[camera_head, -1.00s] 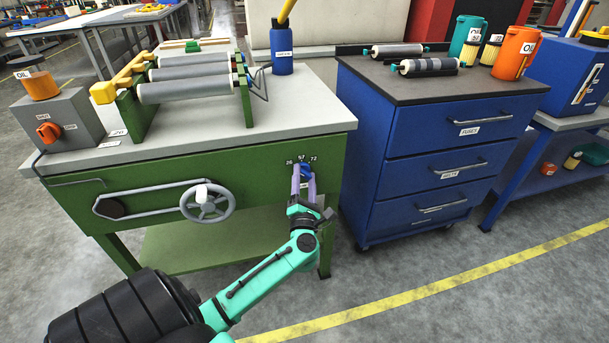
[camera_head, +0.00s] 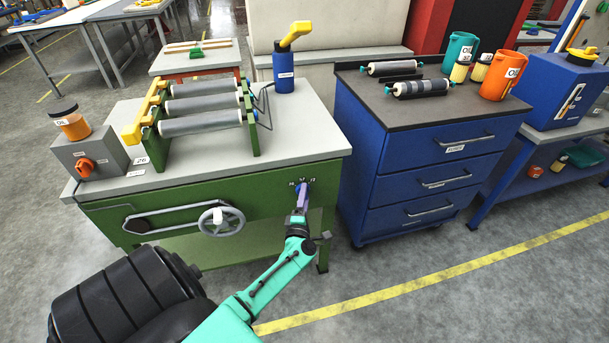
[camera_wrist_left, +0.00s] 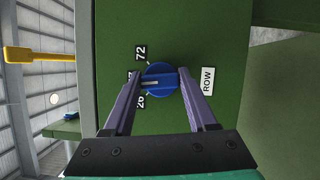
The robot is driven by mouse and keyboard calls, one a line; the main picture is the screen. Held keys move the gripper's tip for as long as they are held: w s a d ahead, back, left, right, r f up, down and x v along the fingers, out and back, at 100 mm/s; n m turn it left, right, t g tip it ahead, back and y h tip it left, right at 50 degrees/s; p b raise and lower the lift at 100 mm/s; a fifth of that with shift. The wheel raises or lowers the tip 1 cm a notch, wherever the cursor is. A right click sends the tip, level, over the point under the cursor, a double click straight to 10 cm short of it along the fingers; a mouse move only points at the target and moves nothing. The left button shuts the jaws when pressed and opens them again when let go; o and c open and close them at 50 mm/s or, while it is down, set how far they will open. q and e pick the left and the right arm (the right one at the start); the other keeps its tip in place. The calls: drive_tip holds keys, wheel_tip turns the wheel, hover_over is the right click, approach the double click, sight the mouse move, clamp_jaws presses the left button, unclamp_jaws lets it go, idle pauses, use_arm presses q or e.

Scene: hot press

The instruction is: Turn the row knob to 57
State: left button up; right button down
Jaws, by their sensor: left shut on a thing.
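The blue round row knob (camera_wrist_left: 159,79) sits on the green front panel of the bench, beside a "ROW" label (camera_wrist_left: 208,81). In the wrist view its white pointer line lies level and points left, towards a label mostly hidden by a finger. The label 72 (camera_wrist_left: 141,52) is above that and 26 (camera_wrist_left: 141,101) below. My left gripper (camera_wrist_left: 161,84) is shut on the knob, one purple finger on each side. In the head view the left gripper (camera_head: 302,197) reaches the panel's right end, its fingers nearly overlapping. My right gripper is not in view.
The green bench carries rollers (camera_head: 200,104), a control box (camera_head: 90,153) and a blue bottle (camera_head: 284,72). A grey handwheel (camera_head: 221,221) is left of the knob. A blue drawer cabinet (camera_head: 430,150) stands close on the right. Open floor lies in front.

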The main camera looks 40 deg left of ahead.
use_arm(q)
drive_tip(key=shift+f+m+g+p, duration=0.1)
drive_tip(key=shift+m+g+p, duration=0.2)
drive_tip(key=shift+m+p, duration=0.5)
drive_tip(key=o, duration=1.4)
drive_tip(key=shift+c, duration=0.2)
drive_tip(key=v, duration=1.4)
drive_tip(key=shift+s, duration=0.35)
drive_tip(key=shift+h, duration=0.3)
